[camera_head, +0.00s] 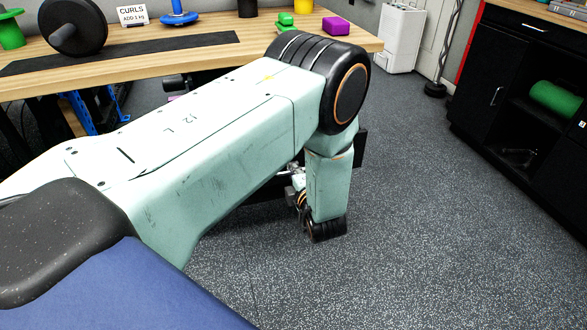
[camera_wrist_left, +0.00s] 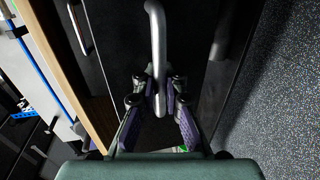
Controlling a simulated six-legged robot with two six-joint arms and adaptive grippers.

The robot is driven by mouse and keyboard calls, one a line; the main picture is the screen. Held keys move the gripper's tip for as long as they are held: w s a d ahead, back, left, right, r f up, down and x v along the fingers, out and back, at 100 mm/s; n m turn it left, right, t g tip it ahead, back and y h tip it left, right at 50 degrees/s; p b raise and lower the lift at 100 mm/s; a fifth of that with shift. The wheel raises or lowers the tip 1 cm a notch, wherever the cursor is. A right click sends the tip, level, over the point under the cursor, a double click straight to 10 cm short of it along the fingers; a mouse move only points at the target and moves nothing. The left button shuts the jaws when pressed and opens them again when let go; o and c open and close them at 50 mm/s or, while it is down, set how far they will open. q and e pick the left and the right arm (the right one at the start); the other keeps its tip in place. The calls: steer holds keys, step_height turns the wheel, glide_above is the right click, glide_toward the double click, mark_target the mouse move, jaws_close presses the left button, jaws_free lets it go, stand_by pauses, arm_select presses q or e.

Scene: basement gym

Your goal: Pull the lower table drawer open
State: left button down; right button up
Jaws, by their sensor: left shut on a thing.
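The lower drawer's handle, a grey metal bar (camera_wrist_left: 155,40), runs down the middle of the left wrist view. My left gripper (camera_wrist_left: 158,95) has its purple-padded fingers on both sides of this bar and is shut on it. The dark lower drawer front (camera_wrist_left: 125,45) lies behind the bar. A second metal handle (camera_wrist_left: 79,28), nearer the wooden table edge (camera_wrist_left: 72,75), is apart from my gripper. In the head view my left arm covers most of the drawer area, and the gripper is mostly hidden. I cannot tell how far the drawer stands out. My right gripper is not in view.
The wooden table top (camera_head: 190,60) carries a dumbbell (camera_head: 75,25), a curls sign (camera_head: 132,15) and a purple block (camera_head: 336,25). A black cabinet (camera_head: 490,90) with a green roll (camera_head: 556,98) stands at right. The speckled floor (camera_head: 430,200) between is clear.

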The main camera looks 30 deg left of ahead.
arm_select(q)
steer(key=shift+w+a+r, duration=0.1)
steer(key=shift+w+r, duration=0.05)
steer(key=shift+w, duration=0.05)
steer(key=c, duration=1.7)
jaws_free()
steer(key=shift+v, duration=3.75)
